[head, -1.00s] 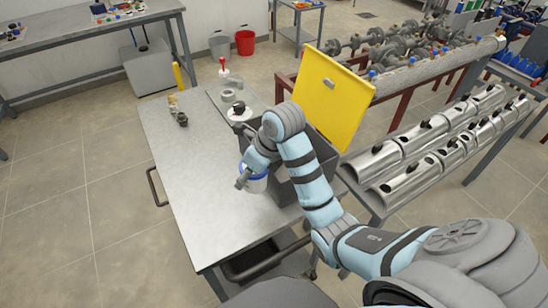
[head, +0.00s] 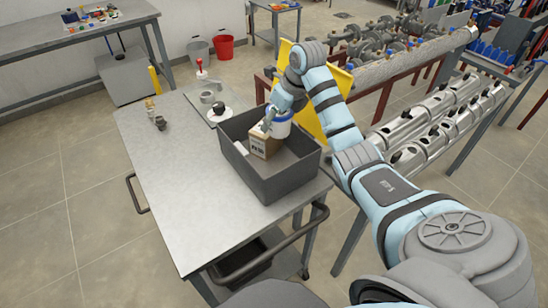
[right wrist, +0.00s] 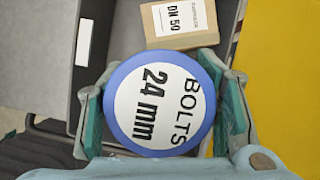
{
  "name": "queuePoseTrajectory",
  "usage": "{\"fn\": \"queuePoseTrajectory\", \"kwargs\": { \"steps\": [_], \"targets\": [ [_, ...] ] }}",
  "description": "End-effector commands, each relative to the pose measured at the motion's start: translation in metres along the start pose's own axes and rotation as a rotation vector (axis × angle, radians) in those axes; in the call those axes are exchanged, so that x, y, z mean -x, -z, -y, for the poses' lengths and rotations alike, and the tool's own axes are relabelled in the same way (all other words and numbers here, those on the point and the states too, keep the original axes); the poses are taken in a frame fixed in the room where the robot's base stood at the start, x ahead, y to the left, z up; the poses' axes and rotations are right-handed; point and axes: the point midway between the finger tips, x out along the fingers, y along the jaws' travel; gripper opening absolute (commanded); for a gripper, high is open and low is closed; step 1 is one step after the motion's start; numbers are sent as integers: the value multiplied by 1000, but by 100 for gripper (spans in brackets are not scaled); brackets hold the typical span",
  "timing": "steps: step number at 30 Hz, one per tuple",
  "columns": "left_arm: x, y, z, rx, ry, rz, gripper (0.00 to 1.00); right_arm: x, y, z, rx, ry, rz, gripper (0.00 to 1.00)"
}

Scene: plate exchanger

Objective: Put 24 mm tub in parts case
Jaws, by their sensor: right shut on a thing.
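The 24 mm tub (right wrist: 160,103) has a blue rim and a white lid reading "BOLTS 24 mm". My right gripper (right wrist: 163,112) is shut on it, a finger on each side. In the head view the white-and-blue tub (head: 278,124) is over the far right part of the open grey parts case (head: 277,186). I cannot tell whether it touches the case floor. My left gripper is not in view.
A brown box marked "DN 50" (right wrist: 180,22) sits in the case beside the tub; it also shows in the head view (head: 262,144). A plate with a ring (head: 207,97) and small fittings (head: 158,118) lie at the table's far end. The table's left half (head: 190,200) is clear.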

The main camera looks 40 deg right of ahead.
Motion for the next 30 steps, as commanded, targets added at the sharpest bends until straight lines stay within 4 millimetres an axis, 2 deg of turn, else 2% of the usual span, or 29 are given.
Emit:
{"fn": "queuePoseTrajectory", "kwargs": {
  "steps": [1, 3, 6, 16, 19, 28, 29, 30],
  "targets": [
    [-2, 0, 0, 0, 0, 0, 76, -18, 8, 0, 0, -1, -3, 0],
    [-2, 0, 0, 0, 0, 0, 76, -41, 18, 0, 0, -1, -3, 0],
    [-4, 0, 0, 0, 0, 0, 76, -69, 28, 0, 0, -1, -1, 0],
    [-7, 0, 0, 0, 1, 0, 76, -119, 49, 0, 1, -1, 1, 0],
    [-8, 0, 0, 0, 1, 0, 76, -130, 54, 0, 1, 1, 2, 0],
    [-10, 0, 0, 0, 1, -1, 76, -133, 54, 0, 2, 1, 3, 0],
    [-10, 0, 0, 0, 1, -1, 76, -134, 55, 0, 1, 1, 1, 58],
    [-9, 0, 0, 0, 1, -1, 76, -133, 55, 0, 1, 1, 1, 65]
  ]
}}
